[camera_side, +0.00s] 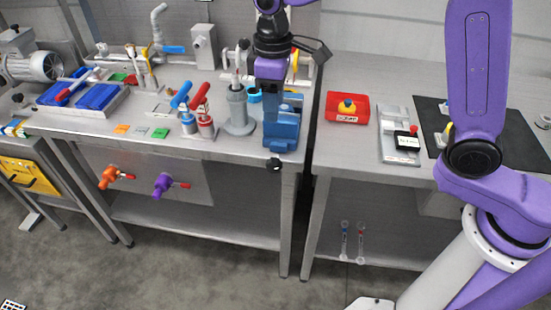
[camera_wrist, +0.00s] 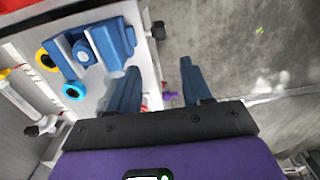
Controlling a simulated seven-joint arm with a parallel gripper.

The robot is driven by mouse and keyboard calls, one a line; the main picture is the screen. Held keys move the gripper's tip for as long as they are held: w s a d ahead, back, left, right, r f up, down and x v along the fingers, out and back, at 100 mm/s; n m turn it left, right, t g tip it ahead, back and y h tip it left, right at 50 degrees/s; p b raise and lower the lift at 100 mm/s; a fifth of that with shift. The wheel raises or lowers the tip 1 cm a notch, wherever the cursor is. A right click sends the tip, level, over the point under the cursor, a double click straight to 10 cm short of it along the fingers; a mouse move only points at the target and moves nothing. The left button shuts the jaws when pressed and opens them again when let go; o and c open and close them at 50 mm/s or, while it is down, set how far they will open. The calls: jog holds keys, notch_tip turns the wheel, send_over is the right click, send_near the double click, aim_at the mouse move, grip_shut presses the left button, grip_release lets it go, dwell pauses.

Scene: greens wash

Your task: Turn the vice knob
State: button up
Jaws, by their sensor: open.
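The blue vice (camera_side: 283,128) stands at the front right corner of the left bench. Its dark knob (camera_side: 273,165) sticks out past the bench's front edge. In the wrist view the vice (camera_wrist: 104,42) is at upper left, and a small dark knob (camera_wrist: 158,30) shows just beyond the bench edge. My gripper (camera_side: 271,108) is above and behind the vice in the side view, its blue fingers overlapping the blue vice there. In the wrist view my gripper (camera_wrist: 158,72) is open, with nothing between its fingers. The knob lies beyond the fingertips, apart from them.
A grey cylindrical stand (camera_side: 238,112) and red and blue levers (camera_side: 201,105) stand left of the vice. A red box with a yellow button (camera_side: 347,108) is on the right bench. A narrow gap separates the benches. Purple and orange valves (camera_side: 163,184) are below the bench top.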

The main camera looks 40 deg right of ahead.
aim_at(274, 160)
notch_tip(274, 160, down, 17)
jog(key=shift+f, duration=0.15)
dwell(0.5)
grip_shut()
